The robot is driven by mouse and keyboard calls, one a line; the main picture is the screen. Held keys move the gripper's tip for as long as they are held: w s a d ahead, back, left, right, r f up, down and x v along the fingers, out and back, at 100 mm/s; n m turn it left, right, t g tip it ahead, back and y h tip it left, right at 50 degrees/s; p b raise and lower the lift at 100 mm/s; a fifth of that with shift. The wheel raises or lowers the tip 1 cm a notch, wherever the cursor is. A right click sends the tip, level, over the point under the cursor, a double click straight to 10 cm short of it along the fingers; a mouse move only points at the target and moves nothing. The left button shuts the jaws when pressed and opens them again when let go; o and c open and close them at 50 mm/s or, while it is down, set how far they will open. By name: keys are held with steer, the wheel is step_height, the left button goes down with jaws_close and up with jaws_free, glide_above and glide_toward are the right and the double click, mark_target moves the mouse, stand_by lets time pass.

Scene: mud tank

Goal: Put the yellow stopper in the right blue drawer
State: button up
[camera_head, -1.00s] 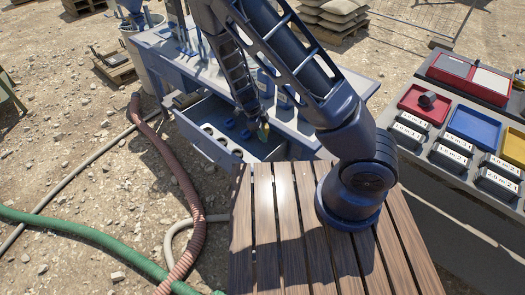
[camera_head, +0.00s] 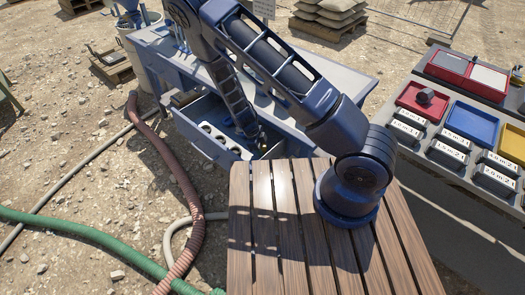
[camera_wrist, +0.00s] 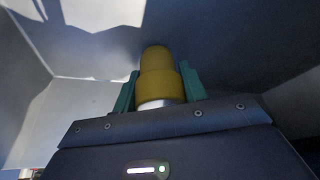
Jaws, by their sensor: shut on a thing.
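My gripper (camera_wrist: 158,92) is shut on the yellow stopper (camera_wrist: 158,75), with a green finger on each side of it in the wrist view. The stopper points away from the wrist camera, surrounded by grey-blue walls and a floor. In the head view an open blue drawer (camera_head: 203,144) extends from the blue bench. The end of my arm reaches down into the right part of this drawer. My gripper and the stopper are small and mostly hidden there by the arm. I cannot tell whether the stopper touches the drawer floor.
A pale holder with round holes (camera_head: 212,132) lies in the drawer, left of my arm. The blue bench top (camera_head: 335,85) is behind my arm. A slatted wooden table (camera_head: 265,235) stands in front. Trays and labelled boxes (camera_head: 450,150) are at the right.

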steer(key=shift+f, duration=0.2)
steer(key=o, duration=1)
steer(key=v, duration=1.1)
steer(key=w+d+r+n+y, duration=0.1)
steer(key=d+r+n+y, duration=0.15)
steer(key=r, duration=0.65)
steer(key=w+d+r+n+y, duration=0.1)
steer(key=d+r+n+y, duration=0.2)
steer(key=r, duration=0.6)
steer(key=d+r+n+t, duration=0.1)
steer(key=d+r+n, duration=0.6)
steer(key=r, duration=0.6)
steer(key=s+d+r+n+t, duration=0.1)
steer(key=s+d+r+n, duration=0.2)
steer(key=s+d+r, duration=0.2)
steer(key=s+d+r+n+t, duration=0.2)
steer(key=s+d+r, duration=0.3)
steer(key=s+d+r+n+t+h, duration=0.1)
steer(key=s+d+r+n, duration=0.2)
steer(key=s+d+r, duration=0.2)
steer(key=shift+s+d+n+t, duration=0.1)
steer(key=shift+s+n+t, duration=0.1)
steer(key=shift+n+t, duration=0.2)
